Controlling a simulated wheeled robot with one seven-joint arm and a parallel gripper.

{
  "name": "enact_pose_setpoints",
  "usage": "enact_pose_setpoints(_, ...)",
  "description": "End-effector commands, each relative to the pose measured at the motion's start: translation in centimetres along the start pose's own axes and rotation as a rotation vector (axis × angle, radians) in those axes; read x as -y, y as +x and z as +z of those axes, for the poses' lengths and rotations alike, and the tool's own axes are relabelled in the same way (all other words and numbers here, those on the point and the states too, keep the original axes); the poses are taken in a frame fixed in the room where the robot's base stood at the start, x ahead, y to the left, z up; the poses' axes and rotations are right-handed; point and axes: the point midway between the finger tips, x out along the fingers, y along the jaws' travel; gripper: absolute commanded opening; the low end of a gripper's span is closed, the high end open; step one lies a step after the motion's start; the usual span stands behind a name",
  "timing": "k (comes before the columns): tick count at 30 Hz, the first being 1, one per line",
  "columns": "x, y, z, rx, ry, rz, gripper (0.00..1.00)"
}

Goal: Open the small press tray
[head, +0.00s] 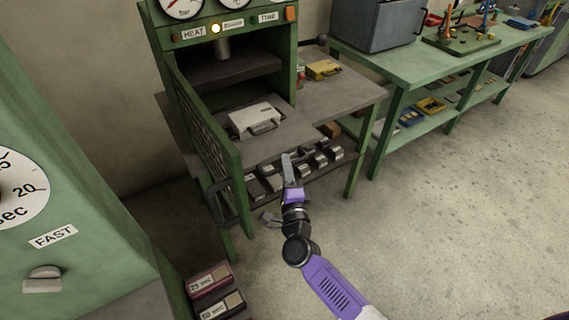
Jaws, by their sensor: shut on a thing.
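The small green press (225,60) stands with its mesh door swung out at the left. The grey press tray (285,138) juts from its opening, below the upper plate, with a white case-like mould (254,118) with a handle lying on it. My gripper (287,158) is at the tray's front edge, its grey finger reaching up over that edge. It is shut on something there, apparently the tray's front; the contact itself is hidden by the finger.
A lower shelf (335,158) under the tray holds several metal blocks. A grey side table (325,95) with a yellow case adjoins the press. A green workbench (440,65) stands at the right. Labelled boxes (210,280) lie low at the left. The floor at right is clear.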

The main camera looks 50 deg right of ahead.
Motion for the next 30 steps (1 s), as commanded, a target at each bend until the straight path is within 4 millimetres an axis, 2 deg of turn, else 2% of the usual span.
enact_pose_setpoints(2, -0.2, -0.1, 0.0, 0.001, 0.000, 0.003, 0.00)
enact_pose_setpoints(3, -0.2, -0.1, 0.0, 0.001, 0.000, 0.003, 0.17)
enact_pose_setpoints(6, -0.1, -0.1, 0.0, 0.001, 0.000, 0.002, 0.34)
enact_pose_setpoints(17, -0.1, -0.4, 0.0, 0.001, -0.001, 0.001, 0.34)
enact_pose_setpoints(30, -0.2, -6.7, 0.0, 0.002, -0.001, 0.003, 0.34)
